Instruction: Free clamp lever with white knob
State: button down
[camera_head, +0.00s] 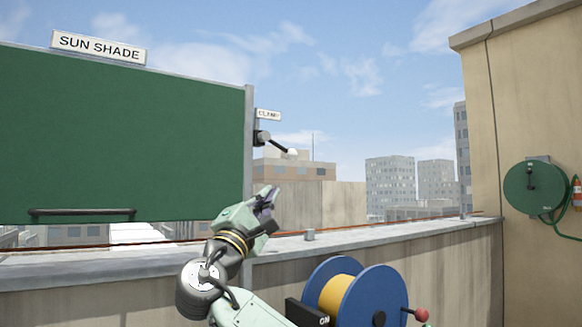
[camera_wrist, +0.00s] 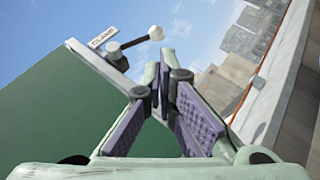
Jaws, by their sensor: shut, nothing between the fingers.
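The clamp lever (camera_head: 276,145) is a short dark bar with a white knob (camera_head: 292,153) at its end. It reaches right and slightly down from a hub on the post at the right edge of the green sun shade (camera_head: 120,130). A "CLAMP" label (camera_head: 268,114) sits just above it. My gripper (camera_head: 270,192) is below and left of the knob, apart from it, with its fingers shut and empty. In the wrist view the white knob (camera_wrist: 156,33) and lever (camera_wrist: 134,43) show beyond the closed fingertips (camera_wrist: 164,62).
A parapet ledge (camera_head: 360,235) runs behind my arm. A blue reel with yellow winding (camera_head: 342,285) and a red-knobbed crank stands at the lower right. A green hose reel (camera_head: 533,187) hangs on the right wall. The shade has a dark handle bar (camera_head: 82,212) low down. Open air surrounds the knob.

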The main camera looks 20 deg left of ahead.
aim_at(292, 159)
jog(key=shift+s, duration=0.15)
jog(key=shift+r, duration=0.1)
jog(key=p+x, duration=0.5)
jog(key=x, duration=0.7)
jog(key=shift+w+r+p, duration=0.25)
jog(key=shift+w+p, duration=0.05)
jog(key=shift+w+r, duration=0.25)
jog(key=shift+w, duration=0.35)
jog(key=shift+d, duration=0.15)
jog(key=shift+n, duration=0.3)
